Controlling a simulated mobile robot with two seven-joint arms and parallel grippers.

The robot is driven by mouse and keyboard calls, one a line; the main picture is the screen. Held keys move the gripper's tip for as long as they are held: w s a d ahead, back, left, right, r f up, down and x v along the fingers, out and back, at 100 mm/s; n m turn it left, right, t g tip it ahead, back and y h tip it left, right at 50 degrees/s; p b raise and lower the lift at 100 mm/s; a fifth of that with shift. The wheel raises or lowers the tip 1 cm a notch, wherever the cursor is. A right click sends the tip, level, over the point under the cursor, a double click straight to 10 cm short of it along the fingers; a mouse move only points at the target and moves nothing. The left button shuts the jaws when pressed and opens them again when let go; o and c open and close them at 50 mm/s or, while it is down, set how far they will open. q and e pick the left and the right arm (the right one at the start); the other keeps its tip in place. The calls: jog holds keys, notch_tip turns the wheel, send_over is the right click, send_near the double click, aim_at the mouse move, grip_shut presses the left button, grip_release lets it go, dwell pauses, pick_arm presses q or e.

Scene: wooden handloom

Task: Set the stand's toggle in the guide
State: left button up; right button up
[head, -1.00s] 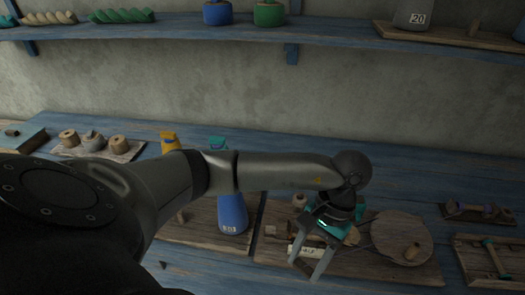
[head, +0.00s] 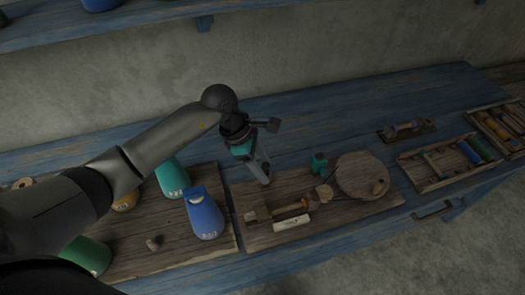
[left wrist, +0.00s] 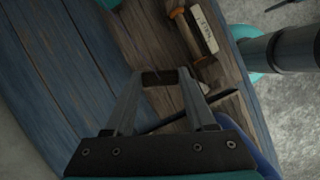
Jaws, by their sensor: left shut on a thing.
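The stand is a wooden board (head: 330,228) bearing a round wooden disc (head: 362,176), a wooden spindle (head: 290,208) with an orange-brown part, and a teal block (head: 319,163). My left gripper (head: 264,181) is above the board's back left part, apart from the disc and spindle. It is shut on a small dark brown piece (left wrist: 159,77), seen between the fingertips in the left wrist view; I cannot tell for sure that it is the toggle. The spindle also shows there (left wrist: 184,32), beyond the fingertips. I cannot make out which part is the guide. My right gripper is not in view.
A white labelled block (head: 292,223) lies in front of the spindle. A blue cone (head: 204,213) and a teal cone (head: 172,178) stand left on another board. Trays with rolls (head: 450,162) lie at the right.

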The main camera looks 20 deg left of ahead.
pick_arm(q)
jog(key=n, duration=0.1)
jog(key=w+n+t, duration=0.1)
jog(key=n, duration=0.1)
jog(key=w+n, duration=0.1)
jog(key=shift+w+a+r+n+t+y+p, duration=0.15)
jog(key=shift+w+a+n+t+y+p, duration=0.05)
jog(key=shift+a+n+t+y+p, duration=0.15)
jog(key=shift+f+b, duration=2)
jog(key=shift+f, duration=0.4)
jog(key=o, duration=1.4)
jog(key=p+v, duration=0.1)
jog(key=v, duration=1.4)
jog(key=shift+a+r, duration=0.1)
jog(key=shift+r, duration=0.1)
